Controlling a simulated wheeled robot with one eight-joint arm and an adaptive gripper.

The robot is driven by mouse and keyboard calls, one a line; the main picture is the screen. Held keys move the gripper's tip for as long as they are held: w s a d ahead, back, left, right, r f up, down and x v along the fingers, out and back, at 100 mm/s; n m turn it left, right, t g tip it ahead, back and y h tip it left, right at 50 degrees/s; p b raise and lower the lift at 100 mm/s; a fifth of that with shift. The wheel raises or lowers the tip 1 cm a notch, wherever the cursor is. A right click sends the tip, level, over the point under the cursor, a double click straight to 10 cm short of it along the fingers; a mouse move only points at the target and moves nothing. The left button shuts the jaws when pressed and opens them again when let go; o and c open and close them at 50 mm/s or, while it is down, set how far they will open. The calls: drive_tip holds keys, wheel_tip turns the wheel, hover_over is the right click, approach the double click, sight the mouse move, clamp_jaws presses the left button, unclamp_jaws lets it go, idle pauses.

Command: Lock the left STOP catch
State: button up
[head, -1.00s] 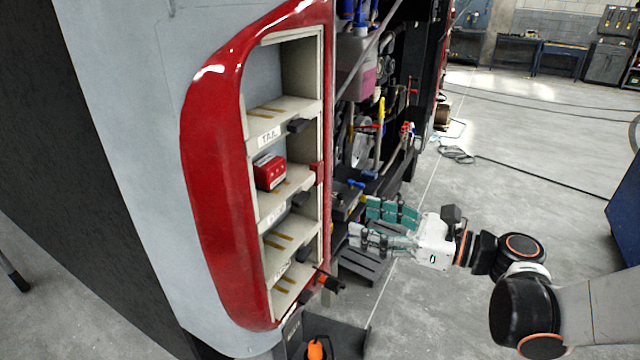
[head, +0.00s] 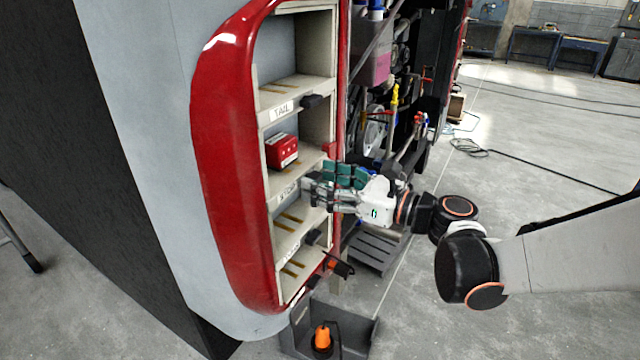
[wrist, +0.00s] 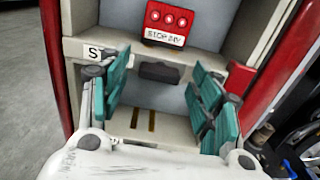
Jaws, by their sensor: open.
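The STOP catch is a dark block (wrist: 160,72) on the front edge of the shelf under the red lamp unit, seen in the wrist view. The red lamp unit (head: 283,150) sits in its bay and also shows in the wrist view (wrist: 167,24). A partly covered label (wrist: 93,53) beginning with S is left of the catch. My gripper (head: 322,184) is open, with teal fingers either side of the catch in the wrist view (wrist: 160,68). No contact is visible. In the head view, my gripper hides the catch.
The red-rimmed shelf column (head: 222,130) has a TAIL bay above with its own dark catch (head: 312,101), and lower bays with another dark catch (head: 313,237). An orange-topped object (head: 322,337) stands in a dark tray (head: 356,338) below.

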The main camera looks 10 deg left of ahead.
drive_tip(key=shift+w+a, duration=0.2)
drive_tip(key=shift+a, duration=0.35)
drive_tip(key=c, duration=1.1)
drive_tip(key=shift+o, duration=0.2)
